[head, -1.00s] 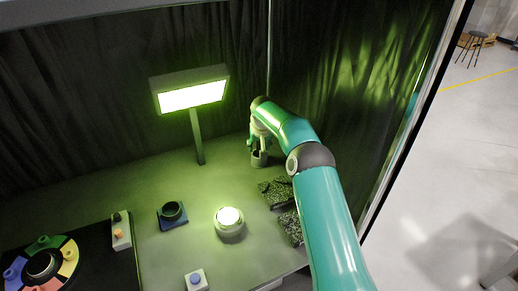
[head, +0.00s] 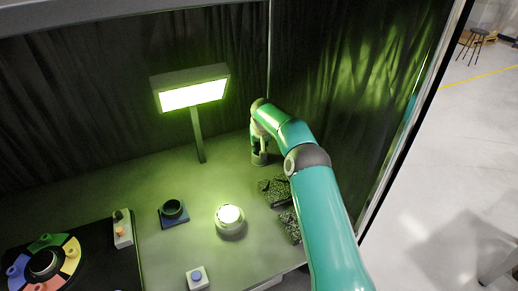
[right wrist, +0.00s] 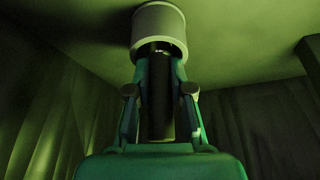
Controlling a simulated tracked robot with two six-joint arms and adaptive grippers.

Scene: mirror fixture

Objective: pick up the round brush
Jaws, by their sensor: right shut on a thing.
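The round brush (right wrist: 159,100) shows in the right wrist view as a dark upright cylinder between my fingers. Its end goes into a pale round cup (right wrist: 159,28), which hides the rest of it. My right gripper (right wrist: 160,92) is shut on the brush, with one finger on each side. In the head view my right gripper (head: 258,143) is at the back right of the table, just over the cup (head: 259,158). The brush is hard to make out there. My left gripper is in neither view.
A lamp panel (head: 190,95) stands on a post left of my right arm. Dark speckled blocks (head: 275,190) lie near that arm. A round glowing lamp (head: 229,217) and a dark ring on a blue base (head: 173,212) sit mid-table. Dark curtains (head: 340,70) close the back and right.

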